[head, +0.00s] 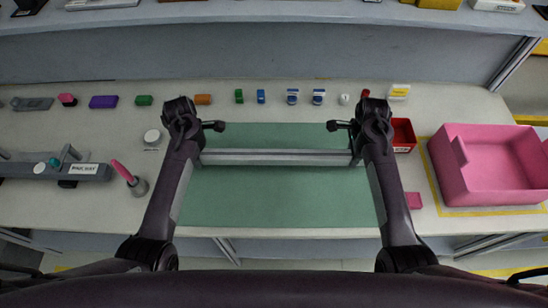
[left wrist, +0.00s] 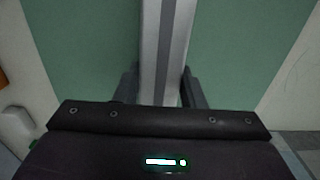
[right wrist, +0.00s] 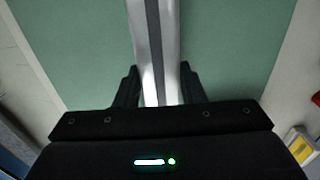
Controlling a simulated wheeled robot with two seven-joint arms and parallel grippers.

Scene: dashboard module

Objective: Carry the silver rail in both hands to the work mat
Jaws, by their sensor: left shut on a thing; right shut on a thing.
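The silver rail (head: 277,157) lies level from left to right over the green work mat (head: 277,205) in the head view. My left gripper (head: 203,155) is shut on its left end, and my right gripper (head: 352,155) is shut on its right end. In the left wrist view the rail (left wrist: 164,50) runs between the two dark fingers of my left gripper (left wrist: 160,90). In the right wrist view the rail (right wrist: 153,45) runs between the fingers of my right gripper (right wrist: 158,88). I cannot tell whether the rail touches the mat.
A pink bin (head: 490,190) and a red bin (head: 403,132) stand right of the mat. A row of small coloured blocks (head: 240,96) lies behind it. A pink-handled tool (head: 128,175) and a grey fixture (head: 70,168) stand at left. The mat's front part is bare.

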